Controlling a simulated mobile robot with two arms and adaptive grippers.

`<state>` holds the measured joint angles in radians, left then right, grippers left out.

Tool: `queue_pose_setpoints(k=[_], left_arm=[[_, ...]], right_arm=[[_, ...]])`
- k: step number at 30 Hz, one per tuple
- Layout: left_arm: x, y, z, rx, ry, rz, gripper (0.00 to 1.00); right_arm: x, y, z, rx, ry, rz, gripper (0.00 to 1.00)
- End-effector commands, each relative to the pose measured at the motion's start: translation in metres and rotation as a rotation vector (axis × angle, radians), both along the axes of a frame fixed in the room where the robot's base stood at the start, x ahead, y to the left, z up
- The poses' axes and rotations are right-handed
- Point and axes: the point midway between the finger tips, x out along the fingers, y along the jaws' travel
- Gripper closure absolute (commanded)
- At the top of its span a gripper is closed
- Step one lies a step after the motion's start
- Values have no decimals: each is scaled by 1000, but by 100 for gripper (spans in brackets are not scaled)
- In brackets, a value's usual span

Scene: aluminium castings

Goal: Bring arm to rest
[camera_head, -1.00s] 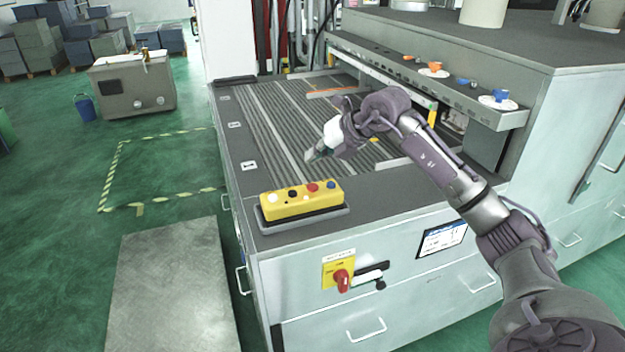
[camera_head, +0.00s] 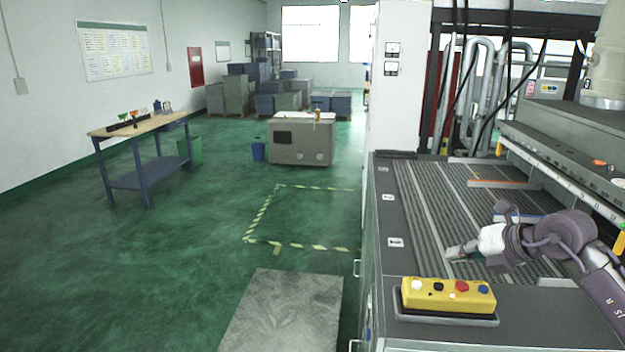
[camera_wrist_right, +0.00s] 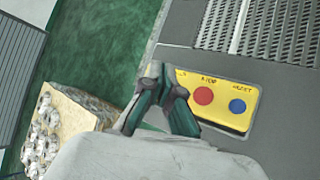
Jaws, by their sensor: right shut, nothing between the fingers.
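My right arm comes in from the right in the head view. Its gripper (camera_head: 460,252) is over the slatted bed of the machine, behind the yellow button box. In the right wrist view the gripper (camera_wrist_right: 152,70) is shut and empty, its fingertips together. The yellow button box (camera_head: 447,296) stands on the machine's front ledge. It also shows in the right wrist view (camera_wrist_right: 222,103), beyond the fingers to the right, with red and blue buttons. My left gripper is in neither view.
The machine's slatted bed (camera_head: 421,205) lies around the right gripper. A wooden-topped workbench (camera_head: 141,126) stands at the left and a grey cabinet (camera_head: 301,146) at the back. Tape marks a floor square (camera_head: 305,215).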

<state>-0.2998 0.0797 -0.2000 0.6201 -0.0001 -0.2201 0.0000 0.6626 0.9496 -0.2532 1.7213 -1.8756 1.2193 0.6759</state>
Motion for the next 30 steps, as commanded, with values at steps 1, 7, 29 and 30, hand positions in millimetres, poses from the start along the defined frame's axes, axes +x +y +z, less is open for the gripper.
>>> queue_pose_setpoints(k=[1,7,29,30], left_arm=[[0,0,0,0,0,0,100],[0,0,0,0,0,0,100],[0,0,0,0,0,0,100],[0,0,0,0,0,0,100]], right_arm=[[-1,28,-6,73,-32,53,100],[-28,153,19,665,-280,189,100],[-215,87,-223,1544,222,-1798,100],[-228,92,-232,1512,271,-1850,100]])
